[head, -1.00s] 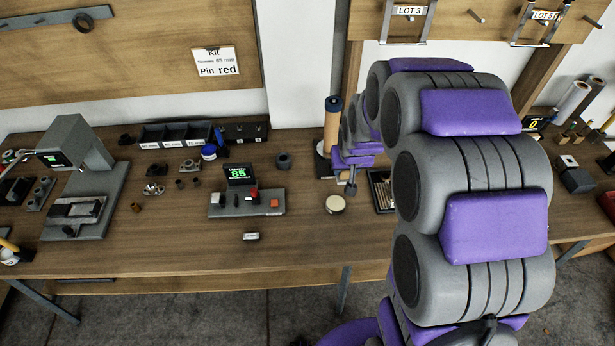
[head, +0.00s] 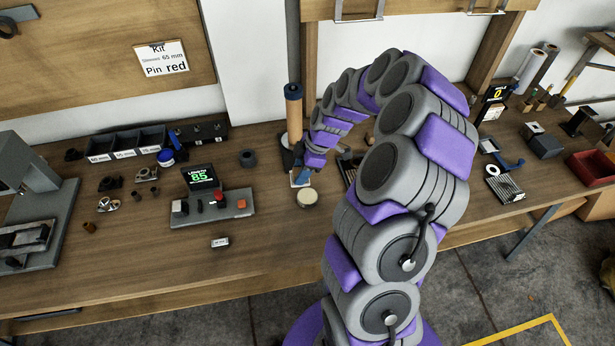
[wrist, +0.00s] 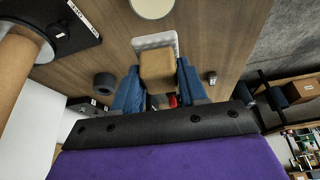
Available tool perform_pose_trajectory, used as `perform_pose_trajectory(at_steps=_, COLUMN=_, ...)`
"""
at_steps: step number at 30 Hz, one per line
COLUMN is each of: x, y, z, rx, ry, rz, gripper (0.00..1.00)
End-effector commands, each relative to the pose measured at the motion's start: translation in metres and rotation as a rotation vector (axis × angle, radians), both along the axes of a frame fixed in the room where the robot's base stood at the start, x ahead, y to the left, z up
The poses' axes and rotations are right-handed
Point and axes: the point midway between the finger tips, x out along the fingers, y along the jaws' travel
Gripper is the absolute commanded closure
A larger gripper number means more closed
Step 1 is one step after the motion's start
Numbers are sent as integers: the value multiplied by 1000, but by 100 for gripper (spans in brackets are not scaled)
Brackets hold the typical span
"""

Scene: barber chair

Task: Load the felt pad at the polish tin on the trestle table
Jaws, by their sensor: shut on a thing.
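The polish tin (head: 307,198) is a round, cream-topped disc on the trestle table (head: 262,245). It also shows cut off at the top of the wrist view (wrist: 152,7). My gripper (head: 301,177) is just behind the tin in the head view. In the wrist view its two blue fingers (wrist: 157,92) are shut on the felt pad, a tan block (wrist: 157,68) with a whitish face (wrist: 155,41) at its far end. The pad and the tin appear apart in the wrist view. The pad's height above the table is hard to tell.
A tan roll on a stand (head: 294,108) is close behind my gripper. The table in front of the tin is mostly clear.

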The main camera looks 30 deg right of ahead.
Motion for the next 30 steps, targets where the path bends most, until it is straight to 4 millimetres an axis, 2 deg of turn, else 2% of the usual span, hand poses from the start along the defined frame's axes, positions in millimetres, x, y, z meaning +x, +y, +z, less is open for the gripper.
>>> perform_pose_trajectory(at_steps=3, x=-7, y=-14, z=-10, rx=2, ry=1, rz=72, gripper=82)
perform_pose_trajectory(at_steps=6, x=-9, y=-18, z=-12, rx=0, ry=-1, rz=100, gripper=82)
perform_pose_trajectory(at_steps=14, x=-10, y=-17, z=-23, rx=0, ry=0, rz=107, gripper=82)
perform_pose_trajectory(at_steps=24, x=-10, y=-17, z=-57, rx=1, ry=2, rz=106, gripper=82)
perform_pose_trajectory(at_steps=30, x=-10, y=-17, z=-69, rx=0, ry=0, rz=105, gripper=82)
